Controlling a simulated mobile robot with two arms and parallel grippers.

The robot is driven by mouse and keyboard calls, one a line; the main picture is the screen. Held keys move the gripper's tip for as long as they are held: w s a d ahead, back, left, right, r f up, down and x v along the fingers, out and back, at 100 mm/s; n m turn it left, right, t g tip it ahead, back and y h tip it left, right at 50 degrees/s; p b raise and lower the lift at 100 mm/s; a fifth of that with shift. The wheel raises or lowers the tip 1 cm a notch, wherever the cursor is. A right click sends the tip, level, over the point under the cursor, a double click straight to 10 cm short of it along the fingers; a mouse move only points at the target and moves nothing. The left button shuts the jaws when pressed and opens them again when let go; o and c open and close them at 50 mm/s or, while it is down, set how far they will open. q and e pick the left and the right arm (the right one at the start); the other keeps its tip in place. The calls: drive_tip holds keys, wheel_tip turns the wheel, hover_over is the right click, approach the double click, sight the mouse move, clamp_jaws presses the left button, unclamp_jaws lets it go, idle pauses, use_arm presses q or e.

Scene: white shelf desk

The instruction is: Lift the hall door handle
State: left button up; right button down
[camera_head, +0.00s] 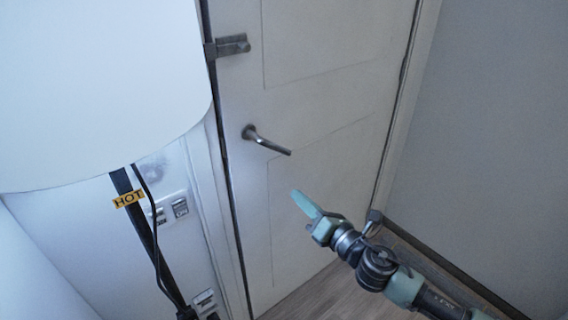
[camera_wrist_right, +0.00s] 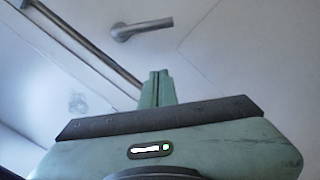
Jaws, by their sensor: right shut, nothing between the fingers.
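The door handle (camera_head: 267,141) is a grey metal lever on the white door (camera_head: 320,120), slanting slightly down to the right in the head view. The handle also shows in the right wrist view (camera_wrist_right: 142,28), beyond the fingertips. My right gripper (camera_head: 298,195) is green, shut and empty. In the head view it appears below the handle's free end, apart from it. In the right wrist view its two fingers (camera_wrist_right: 157,88) are together, with the handle above them in the picture. My left gripper is in neither view.
A metal latch (camera_head: 228,46) sits on the door's left edge above the handle. Wall switches (camera_head: 180,208) are left of the door. A grey wall stands right.

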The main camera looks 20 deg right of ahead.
drive_tip(key=w+r+p, duration=0.3)
drive_tip(key=w, duration=0.7)
drive_tip(key=shift+w+a+r, duration=0.2)
drive_tip(key=shift+w+a, duration=0.1)
drive_tip(key=shift+a, duration=0.15)
drive_tip(key=shift+a+r, duration=0.1)
